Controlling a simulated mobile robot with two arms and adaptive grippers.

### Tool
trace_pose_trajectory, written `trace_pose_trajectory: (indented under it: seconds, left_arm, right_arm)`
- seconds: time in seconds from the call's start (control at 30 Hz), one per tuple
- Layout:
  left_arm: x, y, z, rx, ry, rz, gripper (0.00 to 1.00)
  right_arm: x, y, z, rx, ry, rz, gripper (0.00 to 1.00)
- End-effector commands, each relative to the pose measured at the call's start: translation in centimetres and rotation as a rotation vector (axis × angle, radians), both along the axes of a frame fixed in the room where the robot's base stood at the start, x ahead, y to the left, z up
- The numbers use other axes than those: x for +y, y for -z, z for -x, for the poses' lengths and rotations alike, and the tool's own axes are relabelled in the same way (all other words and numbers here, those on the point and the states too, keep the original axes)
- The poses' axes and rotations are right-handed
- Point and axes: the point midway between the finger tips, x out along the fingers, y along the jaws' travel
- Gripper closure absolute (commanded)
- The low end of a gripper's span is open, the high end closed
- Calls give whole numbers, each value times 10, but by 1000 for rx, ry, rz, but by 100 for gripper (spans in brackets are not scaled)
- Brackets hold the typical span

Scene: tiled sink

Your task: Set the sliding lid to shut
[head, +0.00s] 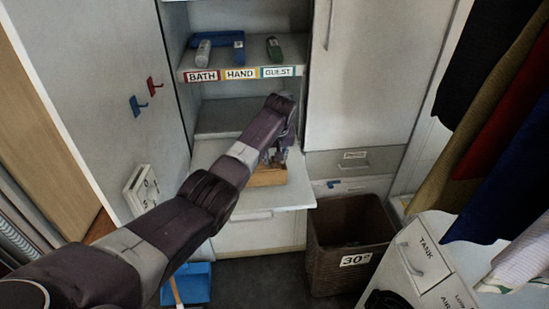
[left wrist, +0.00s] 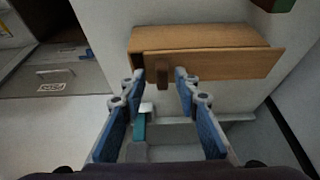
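A small wooden box (head: 268,177) sits on the white pull-out surface below the shelves. In the left wrist view the box (left wrist: 185,38) shows a flat wooden lid panel (left wrist: 225,64) with a small dark brown knob (left wrist: 163,75) near its left part. My left gripper (head: 274,157) is over the box; in the left wrist view its two blue-padded fingers (left wrist: 160,77) are apart, with the knob between the fingertips. I cannot tell whether either finger touches the knob. My right gripper is not in view.
A shelf (head: 240,73) labelled BATH, HAND and GUEST holds small items above the box. A brown basket (head: 350,225) marked 30° stands to the right below. Hanging clothes (head: 480,120) and a labelled cabinet (head: 425,255) are at the right. A wall panel with hooks (head: 125,80) is at the left.

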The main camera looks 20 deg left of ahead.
Motion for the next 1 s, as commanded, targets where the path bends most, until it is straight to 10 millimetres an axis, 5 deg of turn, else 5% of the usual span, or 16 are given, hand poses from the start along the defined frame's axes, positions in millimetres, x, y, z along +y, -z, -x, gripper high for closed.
trace_pose_trajectory:
  seconds: [0.37, 1.0]
  left_arm:
    - [-3, -14, 3, -4, 1, 1, 71]
    - [-24, -106, 36, -1, 0, -1, 71]
  right_arm:
    - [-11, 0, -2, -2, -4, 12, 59]
    - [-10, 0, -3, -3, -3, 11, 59]
